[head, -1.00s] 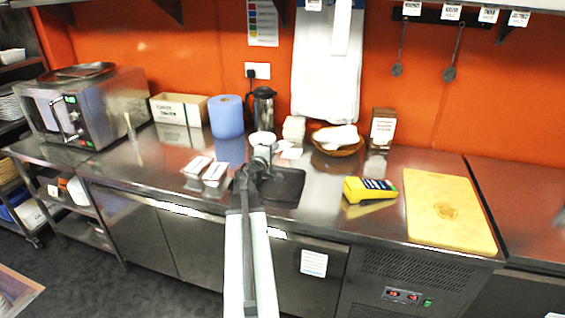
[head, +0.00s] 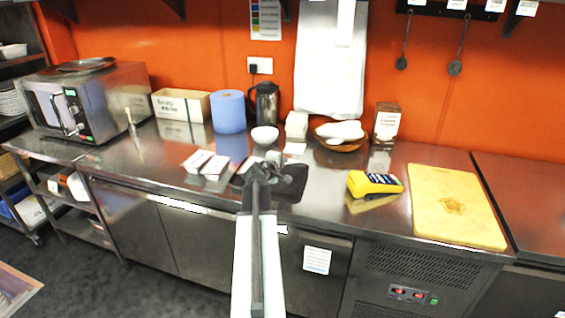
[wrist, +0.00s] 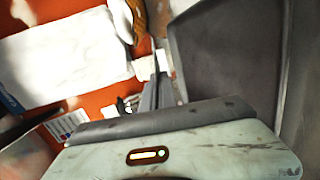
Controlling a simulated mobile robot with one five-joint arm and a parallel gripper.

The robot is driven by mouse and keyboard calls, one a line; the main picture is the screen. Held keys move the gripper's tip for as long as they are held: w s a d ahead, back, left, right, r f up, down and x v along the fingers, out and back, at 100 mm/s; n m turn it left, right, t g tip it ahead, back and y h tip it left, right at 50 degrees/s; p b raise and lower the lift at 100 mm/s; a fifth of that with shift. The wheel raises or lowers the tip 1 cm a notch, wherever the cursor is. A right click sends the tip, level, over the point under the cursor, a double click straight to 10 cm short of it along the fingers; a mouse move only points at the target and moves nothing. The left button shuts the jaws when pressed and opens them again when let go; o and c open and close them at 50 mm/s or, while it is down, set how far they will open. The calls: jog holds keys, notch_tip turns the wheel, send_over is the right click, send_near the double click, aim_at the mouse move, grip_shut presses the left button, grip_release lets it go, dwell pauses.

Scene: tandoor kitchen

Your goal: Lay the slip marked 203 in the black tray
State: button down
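The black tray (head: 291,194) lies on the steel counter, partly hidden behind my arm and gripper. Two white slips, a left one (head: 197,161) and a right one (head: 216,167), lie side by side just left of the tray. Another small white paper (head: 294,148) lies behind the tray. No number is readable on any of them. My gripper (head: 273,168) is over the tray in the head view, its height above it unclear. Its fingers are too small and dark to tell open from shut, and I make out no slip in it.
A white bowl (head: 265,137) stands behind the tray. A yellow card terminal (head: 374,184) and a yellow cutting board (head: 455,207) are to the right. A blue paper roll (head: 228,111) and a dark flask (head: 266,103) stand at the back. The counter's front left is clear.

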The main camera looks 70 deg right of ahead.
notch_tip(320, 180, down, 6)
jog(key=b, duration=0.4)
jog(key=shift+r, duration=0.25)
jog(key=shift+r, duration=0.1)
jog(key=c, duration=1.6)
grip_release()
jog(key=shift+a, duration=3.3)
